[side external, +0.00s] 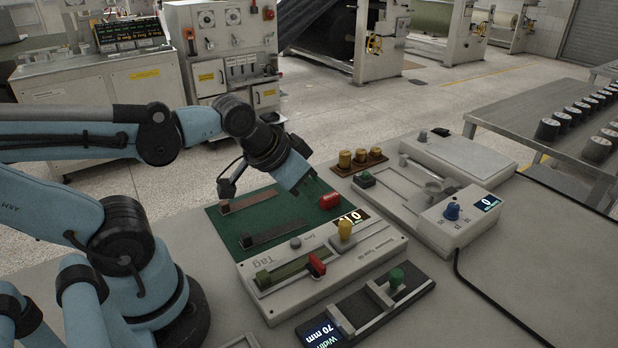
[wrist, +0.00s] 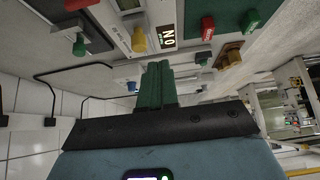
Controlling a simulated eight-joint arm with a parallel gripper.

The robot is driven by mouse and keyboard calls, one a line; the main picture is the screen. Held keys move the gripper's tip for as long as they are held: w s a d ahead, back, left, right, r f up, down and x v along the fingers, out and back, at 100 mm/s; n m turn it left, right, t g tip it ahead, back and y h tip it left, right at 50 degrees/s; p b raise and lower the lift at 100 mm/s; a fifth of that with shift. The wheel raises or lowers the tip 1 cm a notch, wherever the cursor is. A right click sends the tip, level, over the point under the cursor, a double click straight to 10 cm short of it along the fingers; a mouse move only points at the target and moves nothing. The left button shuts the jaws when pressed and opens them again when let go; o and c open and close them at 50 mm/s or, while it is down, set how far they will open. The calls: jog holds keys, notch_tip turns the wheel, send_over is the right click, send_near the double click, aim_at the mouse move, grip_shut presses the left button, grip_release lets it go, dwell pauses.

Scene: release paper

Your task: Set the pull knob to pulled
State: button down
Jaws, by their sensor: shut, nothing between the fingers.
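Several knobs show and none is labelled as the pull knob, so I cannot tell for certain which it is. A yellow knob (side external: 345,228) stands upright on the grey "Tag" unit (side external: 375,247), beside a small display. It also shows in the wrist view (wrist: 138,39). A small grey knob (side external: 295,242) is on the same unit. A blue knob (side external: 452,210) is on the white box at the right. My gripper (side external: 308,190), with green fingers, is shut and empty above the green mat, apart from the knobs. Its fingers show together in the wrist view (wrist: 158,85).
A red slider (side external: 317,264) is on the Tag unit. A green knob (side external: 396,278) is on the dark width gauge in front. A red block (side external: 330,200) lies on the green mat (side external: 270,205). Yellow pegs (side external: 361,156) stand behind. The table's right front is mostly clear.

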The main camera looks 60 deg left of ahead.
aim_at(345, 223)
dwell(0.4)
jog(key=c, duration=1.6)
grip_release()
jog(key=o, duration=0.4)
jog(key=shift+w+d+r+g, duration=0.2)
jog(key=shift+w+r+g, duration=0.2)
jog(key=shift+r+g, duration=0.1)
jog(key=o, duration=0.3)
jog(key=w+r+g, duration=0.1)
jog(key=w+d+r+n+g, duration=0.1)
jog(key=g, duration=0.1)
jog(key=w+d+r+g, duration=0.1)
jog(key=w, duration=0.1)
jog(key=shift+w+d+g, duration=0.1)
jog(key=shift+d+g, duration=0.05)
jog(key=shift+g, duration=0.15)
jog(key=shift+n+g, duration=0.4)
jog(key=shift+g, duration=0.4)
jog(key=f, duration=0.7)
jog(key=w+f, duration=0.1)
jog(key=f, duration=0.3)
jog(key=shift+d+f, duration=0.35)
jog(key=shift+d, duration=0.05)
grip_shut()
